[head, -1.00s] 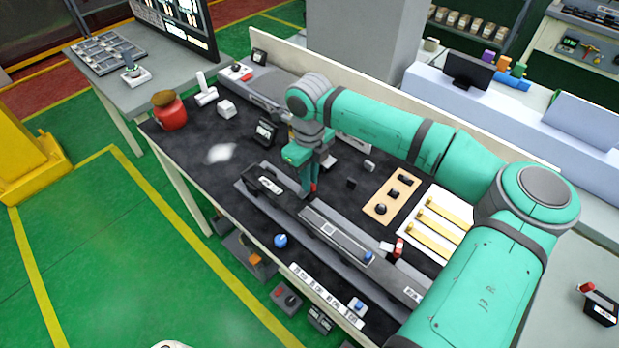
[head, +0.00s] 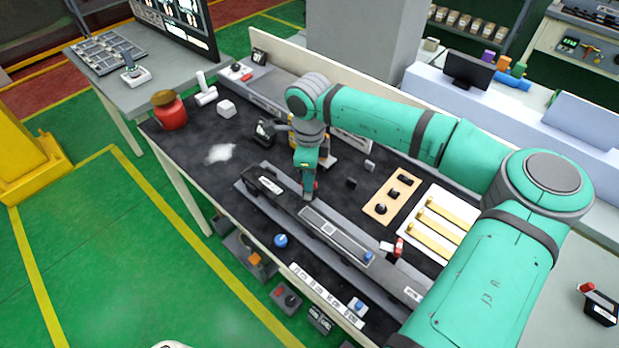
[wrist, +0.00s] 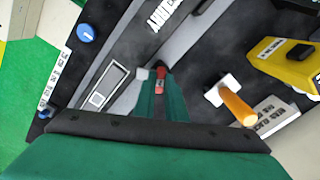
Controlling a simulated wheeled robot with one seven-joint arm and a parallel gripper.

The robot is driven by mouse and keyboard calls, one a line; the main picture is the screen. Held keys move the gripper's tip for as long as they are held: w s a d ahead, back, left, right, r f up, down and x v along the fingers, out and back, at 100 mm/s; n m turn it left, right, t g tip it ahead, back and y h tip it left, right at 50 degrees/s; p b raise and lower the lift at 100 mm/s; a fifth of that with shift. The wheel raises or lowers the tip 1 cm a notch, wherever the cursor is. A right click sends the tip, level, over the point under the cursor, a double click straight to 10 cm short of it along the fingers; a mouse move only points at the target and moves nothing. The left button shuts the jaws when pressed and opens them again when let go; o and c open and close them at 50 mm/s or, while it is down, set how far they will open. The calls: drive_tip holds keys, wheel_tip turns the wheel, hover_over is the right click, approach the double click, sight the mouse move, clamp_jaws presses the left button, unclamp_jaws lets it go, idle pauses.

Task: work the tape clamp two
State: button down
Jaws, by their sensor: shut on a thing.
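A small clamp with a red handle (wrist: 160,80) sits at the edge of the long dark fixture (head: 345,243), and in the head view a little of its red shows beside my fingers. My gripper (wrist: 154,80) is shut on this red handle; it also shows in the head view (head: 309,193), pointing down at the fixture. The fingers hide most of the clamp, and I cannot read a number on it. A second red-handled clamp (head: 399,247) stands farther right along the fixture, apart from my gripper.
A wooden board (head: 377,210) with dark parts and a white tray (head: 461,206) with yellow strips lie to the right. A blue knob (head: 281,240) is at the bench front. An orange-handled tool (wrist: 236,108) and a yellow device (wrist: 285,62) stand close beside my gripper.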

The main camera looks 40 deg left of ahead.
drive_tip(key=n, duration=0.3)
drive_tip(key=shift+n, duration=2.1)
drive_tip(key=c, duration=1.8)
unclamp_jaws()
wheel_tip(320, 180, up, 11)
drive_tip(key=shift+f, duration=0.1)
